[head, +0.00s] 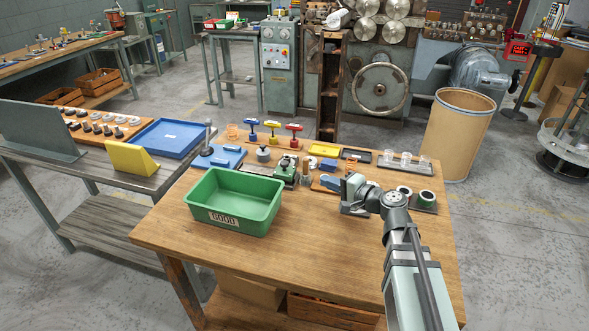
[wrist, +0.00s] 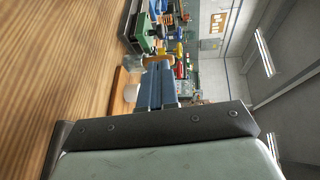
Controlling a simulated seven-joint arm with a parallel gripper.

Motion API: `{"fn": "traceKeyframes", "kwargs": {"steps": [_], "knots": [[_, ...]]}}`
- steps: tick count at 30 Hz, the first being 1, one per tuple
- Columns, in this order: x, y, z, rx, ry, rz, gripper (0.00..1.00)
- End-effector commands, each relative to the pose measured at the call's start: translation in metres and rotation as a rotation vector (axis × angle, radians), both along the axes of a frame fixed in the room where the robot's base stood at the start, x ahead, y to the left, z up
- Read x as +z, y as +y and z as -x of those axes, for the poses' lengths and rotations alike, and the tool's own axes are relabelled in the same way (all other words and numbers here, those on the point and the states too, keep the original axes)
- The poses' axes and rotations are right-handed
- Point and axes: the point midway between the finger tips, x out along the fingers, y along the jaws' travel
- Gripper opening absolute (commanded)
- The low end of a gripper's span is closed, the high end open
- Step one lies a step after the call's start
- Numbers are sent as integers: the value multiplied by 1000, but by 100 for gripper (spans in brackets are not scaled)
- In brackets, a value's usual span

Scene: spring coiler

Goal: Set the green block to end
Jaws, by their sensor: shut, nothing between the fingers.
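A small green block-like fixture (head: 286,170) with metal parts stands near the middle of the wooden table, behind the green tray. It is too small to make out in detail, and I cannot tell for sure that it is the green block. My gripper (head: 346,190) is above the right half of the table, to the right of this fixture and apart from it. Its fingers are shut and empty. In the wrist view my gripper (wrist: 153,90) points toward the table's small items, with green things beyond its tips.
A green tray (head: 235,222) labelled GOOD stands at the table's left. Colored-handled tools, cups and a holder with dark cylinders (head: 426,197) line the back and right. The table's front is clear. A fibre drum (head: 456,137) stands beyond.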

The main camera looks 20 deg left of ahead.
Motion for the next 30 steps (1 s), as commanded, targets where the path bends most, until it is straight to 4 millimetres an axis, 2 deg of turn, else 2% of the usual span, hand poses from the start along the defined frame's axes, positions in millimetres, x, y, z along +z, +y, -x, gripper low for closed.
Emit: {"fn": "traceKeyframes", "kwargs": {"steps": [6, 11, 24, 30], "knots": [[0, 3, -2, 0, -1, 0, 0], [-3, 17, -10, 1, -1, 0, 0], [-15, 83, -45, 1, -1, 0, 0], [-20, 108, -56, 0, -1, 0, 0]]}}
